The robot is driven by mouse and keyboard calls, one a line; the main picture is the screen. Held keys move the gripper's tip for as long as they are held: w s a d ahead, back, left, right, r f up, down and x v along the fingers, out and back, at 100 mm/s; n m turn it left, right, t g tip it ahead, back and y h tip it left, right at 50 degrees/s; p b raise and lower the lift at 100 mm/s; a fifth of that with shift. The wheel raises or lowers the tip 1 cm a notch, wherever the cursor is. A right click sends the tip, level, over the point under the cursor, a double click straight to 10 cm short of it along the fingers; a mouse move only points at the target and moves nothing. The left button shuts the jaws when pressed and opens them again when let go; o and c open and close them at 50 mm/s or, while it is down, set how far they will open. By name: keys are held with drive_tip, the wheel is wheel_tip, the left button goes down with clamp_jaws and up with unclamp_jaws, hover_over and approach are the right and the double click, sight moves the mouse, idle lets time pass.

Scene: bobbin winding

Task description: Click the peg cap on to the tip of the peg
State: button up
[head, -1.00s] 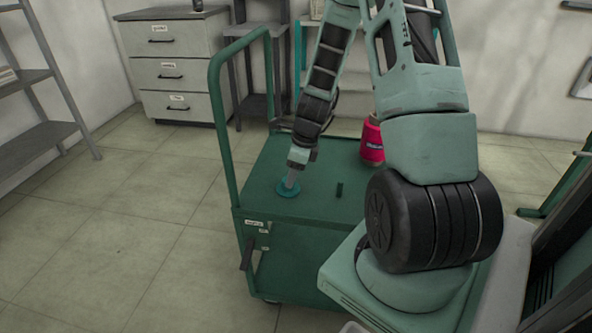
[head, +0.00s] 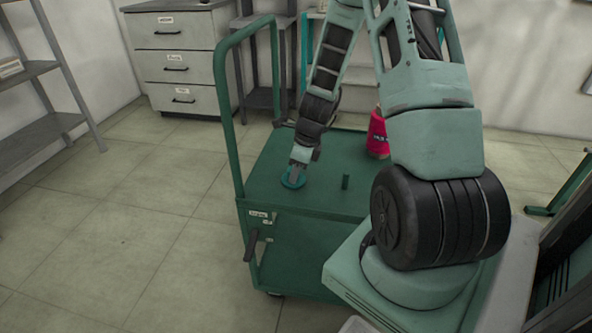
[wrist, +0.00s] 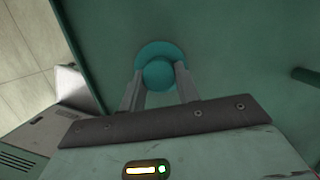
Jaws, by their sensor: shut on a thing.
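The peg cap (head: 292,182) is a teal piece with a wide round flange and a knob, near the left front of the green cart's top. My gripper (head: 296,175) points down at it. In the wrist view my gripper (wrist: 159,84) has one finger on each side of the knob of the peg cap (wrist: 158,51) and is shut on it. The flange looks at or very near the cart top; I cannot tell if it touches. The peg (head: 345,182) is a short dark green post standing upright to the right of the cap. It also shows in the wrist view (wrist: 306,76) at the right edge.
The green cart (head: 268,196) has a tall handle (head: 228,110) on its left side. A red cone-shaped spool (head: 377,135) stands at the back right of the cart top. Drawers (head: 175,65) and shelves stand behind. The cart top between cap and peg is clear.

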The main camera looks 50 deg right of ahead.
drive_tip(key=p+v, duration=0.1)
drive_tip(key=v, duration=0.1)
drive_tip(key=p+v, duration=0.2)
drive_tip(key=w+p+v, duration=0.1)
drive_tip(key=p, duration=0.1)
drive_tip(key=shift+a+r, duration=0.3)
drive_tip(key=shift+r, duration=0.25)
drive_tip(key=shift+f, duration=0.1)
